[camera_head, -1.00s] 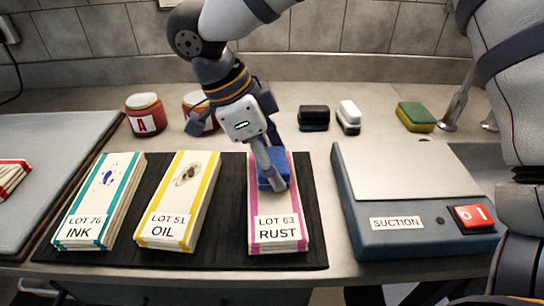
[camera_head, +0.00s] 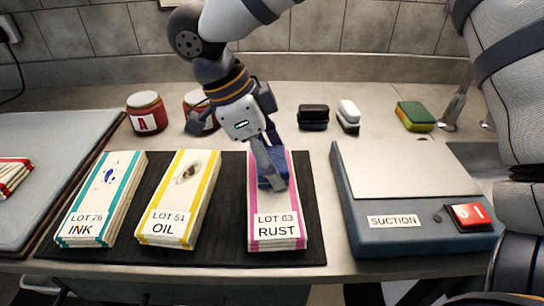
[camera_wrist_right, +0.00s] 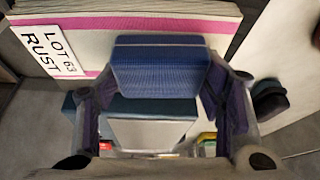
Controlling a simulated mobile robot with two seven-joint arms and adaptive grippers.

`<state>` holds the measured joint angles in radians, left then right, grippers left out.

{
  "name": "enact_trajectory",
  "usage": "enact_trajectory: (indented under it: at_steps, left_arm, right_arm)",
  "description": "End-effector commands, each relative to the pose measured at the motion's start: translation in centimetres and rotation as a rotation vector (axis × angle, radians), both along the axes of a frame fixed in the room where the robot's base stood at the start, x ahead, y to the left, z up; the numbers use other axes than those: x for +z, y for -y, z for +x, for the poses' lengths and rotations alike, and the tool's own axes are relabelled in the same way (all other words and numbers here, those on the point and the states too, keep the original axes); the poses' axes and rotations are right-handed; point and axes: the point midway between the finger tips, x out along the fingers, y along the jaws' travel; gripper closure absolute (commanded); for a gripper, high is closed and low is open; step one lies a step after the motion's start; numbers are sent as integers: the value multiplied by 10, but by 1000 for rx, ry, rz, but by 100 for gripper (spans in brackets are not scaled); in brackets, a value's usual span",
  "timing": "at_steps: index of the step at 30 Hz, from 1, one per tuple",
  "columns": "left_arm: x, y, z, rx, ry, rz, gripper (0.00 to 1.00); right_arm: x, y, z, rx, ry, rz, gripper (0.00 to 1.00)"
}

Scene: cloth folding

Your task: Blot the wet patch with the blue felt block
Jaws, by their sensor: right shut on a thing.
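My right gripper (camera_head: 268,170) is shut on the blue felt block (camera_head: 273,182). The block is over the middle of the pink-striped cloth stack labelled LOT 63 RUST (camera_head: 276,212). In the right wrist view the block (camera_wrist_right: 160,68) sits between the two fingers, in front of the same stack (camera_wrist_right: 120,22). I cannot tell whether its underside touches the cloth. No wet patch shows on the visible part of this stack; the block and gripper cover its middle. My left gripper is not in view.
The teal-striped INK stack (camera_head: 104,195) and yellow-striped OIL stack (camera_head: 181,195) lie left on the dark mat (camera_head: 225,250); both bear stains. A suction box (camera_head: 385,240) stands right. Red jars (camera_head: 147,115), black (camera_head: 313,115) and white (camera_head: 348,113) blocks and a sponge (camera_head: 415,115) are behind.

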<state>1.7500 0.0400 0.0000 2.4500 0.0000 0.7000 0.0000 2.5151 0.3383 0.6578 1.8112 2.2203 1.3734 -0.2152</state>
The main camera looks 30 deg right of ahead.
Motion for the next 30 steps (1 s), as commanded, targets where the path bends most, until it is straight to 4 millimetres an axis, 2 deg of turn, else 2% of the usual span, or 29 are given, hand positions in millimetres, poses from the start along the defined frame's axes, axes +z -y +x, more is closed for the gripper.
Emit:
enact_trajectory:
  at_steps: [17,30]
  left_arm:
    - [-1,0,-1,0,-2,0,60]
    - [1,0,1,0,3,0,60]
  right_arm:
    - [-3,0,-1,0,-9,2,60]
    - [45,0,0,1,-1,1,60]
